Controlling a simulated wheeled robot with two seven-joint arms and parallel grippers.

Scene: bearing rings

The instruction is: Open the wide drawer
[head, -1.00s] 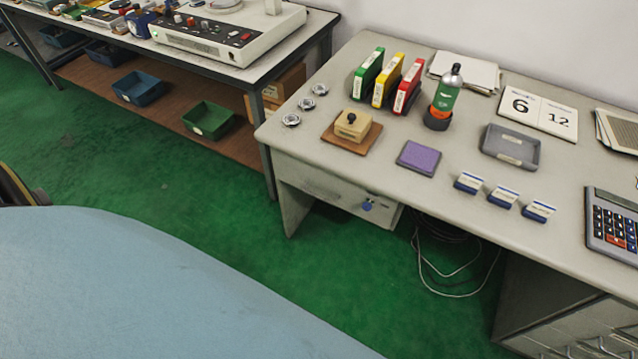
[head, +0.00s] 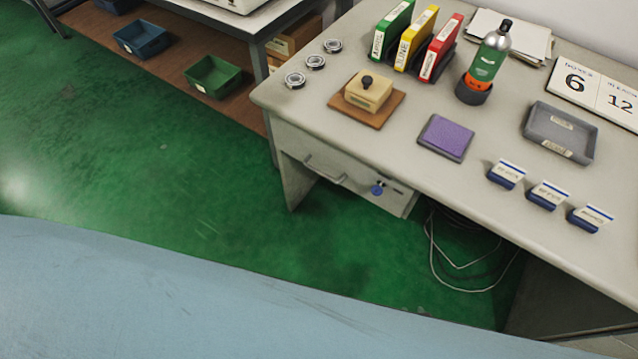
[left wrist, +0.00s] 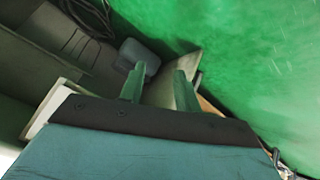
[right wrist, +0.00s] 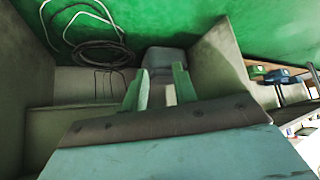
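The wide drawer (head: 335,172) is in the head view, under the left part of the grey desk top. Its front has a bar handle (head: 322,170) and a lock with a blue key (head: 377,188). It looks shut. Neither gripper shows in the head view. My left gripper (left wrist: 159,70) has its two green fingers apart in the left wrist view, with nothing seen between them. My right gripper (right wrist: 159,68) is likewise open and empty in the right wrist view. Neither is seen touching the drawer.
On the desk (head: 400,150) stand bearing rings (head: 315,62), a wooden block (head: 367,92), a purple pad (head: 446,137), binders, a bottle (head: 487,62) and a grey tray (head: 560,133). Cables (head: 465,262) hang below it. Green floor (head: 150,170) is free in front.

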